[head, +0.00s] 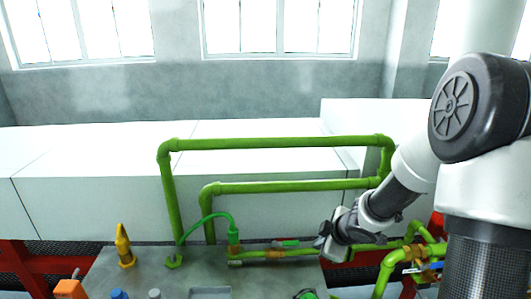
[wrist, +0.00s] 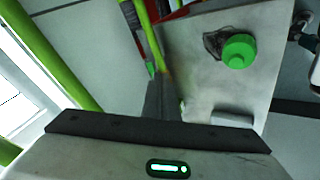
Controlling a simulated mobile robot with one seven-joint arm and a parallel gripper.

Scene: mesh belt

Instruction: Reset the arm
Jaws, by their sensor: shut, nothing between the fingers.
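My arm comes in from the right of the head view and bends down to the left. My gripper (head: 324,240) is at its end, above the grey worktop, near the low green pipe run. It is shut and holds nothing. In the wrist view the grey gripper body with its green light fills the bottom. Its finger detail is hard to make out there.
Green pipes (head: 275,143) rise in loops behind the worktop (head: 140,270). A yellow nozzle-like part (head: 123,245) and an orange block (head: 70,289) stand at left. A bright green round part (wrist: 238,51) shows in the wrist view. White casings (head: 90,190) stand behind.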

